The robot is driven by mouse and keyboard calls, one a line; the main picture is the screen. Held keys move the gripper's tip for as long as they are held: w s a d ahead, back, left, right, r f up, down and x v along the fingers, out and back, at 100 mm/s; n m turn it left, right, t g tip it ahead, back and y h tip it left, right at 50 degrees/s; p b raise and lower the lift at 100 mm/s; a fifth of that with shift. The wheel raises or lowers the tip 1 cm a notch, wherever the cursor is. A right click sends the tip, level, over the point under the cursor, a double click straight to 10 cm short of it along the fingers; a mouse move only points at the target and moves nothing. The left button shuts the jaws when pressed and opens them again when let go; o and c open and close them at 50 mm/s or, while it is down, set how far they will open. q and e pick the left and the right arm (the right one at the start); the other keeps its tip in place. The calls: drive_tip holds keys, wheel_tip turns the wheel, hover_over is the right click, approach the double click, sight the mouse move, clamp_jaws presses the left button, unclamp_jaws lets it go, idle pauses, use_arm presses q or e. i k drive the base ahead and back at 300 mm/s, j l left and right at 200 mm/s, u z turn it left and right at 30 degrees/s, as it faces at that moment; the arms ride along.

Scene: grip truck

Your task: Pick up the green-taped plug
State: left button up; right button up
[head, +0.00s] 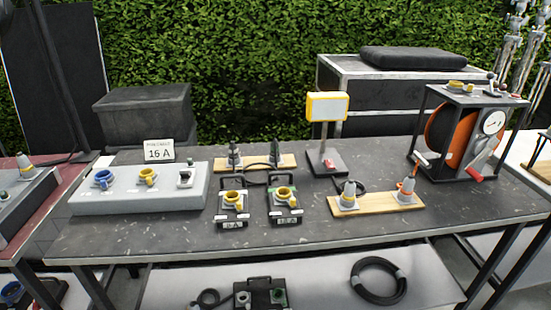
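No plug shows clear green tape at this size. Two grey plugs, a left one (348,192) and a right one with some orange (407,190), stand on a wooden board (376,204) at the front right of the dark table. Two dark plugs, a left one (234,155) and a right one (275,152), stand on another board (255,162) farther back. Small green marks show on the right one of two black-framed boxes with yellow sockets (284,197). Neither of my grippers is in view.
A grey panel (140,201) with sockets and a 16 A sign (159,151) stand left. A yellow-framed lamp (327,107) and an orange cable reel (448,130) stand farther right. The lower shelf holds a black cable coil (378,280). The table's front edge is mostly clear.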

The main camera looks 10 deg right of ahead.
sight(274, 153)
drive_tip(key=i+l+u, duration=0.15)
drive_tip(key=i, duration=0.25)
drive_tip(key=i+l+u, duration=0.2)
drive_tip(key=i, duration=0.25)
drive_tip(key=i+l+u, duration=0.15)
drive_tip(key=i, duration=0.25)
